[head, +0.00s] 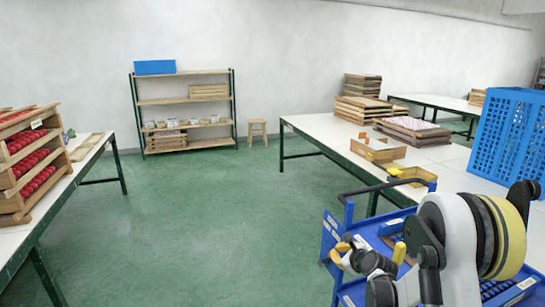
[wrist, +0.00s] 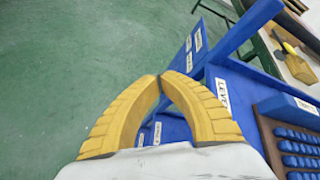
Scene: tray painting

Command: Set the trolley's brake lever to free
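The blue trolley (head: 327,243) stands at the lower right in the head view, partly behind my arm. My gripper (head: 338,252) is at its left end, beside a blue panel with white labels. In the wrist view my gripper's yellow fingers (wrist: 160,77) meet at the tips, and nothing shows between the tips. Beyond them is the trolley's blue panel (wrist: 207,62) with several white labels; one label (wrist: 222,92) appears to read "LEVER", partly covered by a finger. I cannot make out the brake lever or its setting; the fingers may hide it.
Another table (head: 70,178) with racks of red pieces is at left. The green floor (head: 200,215) between is clear.

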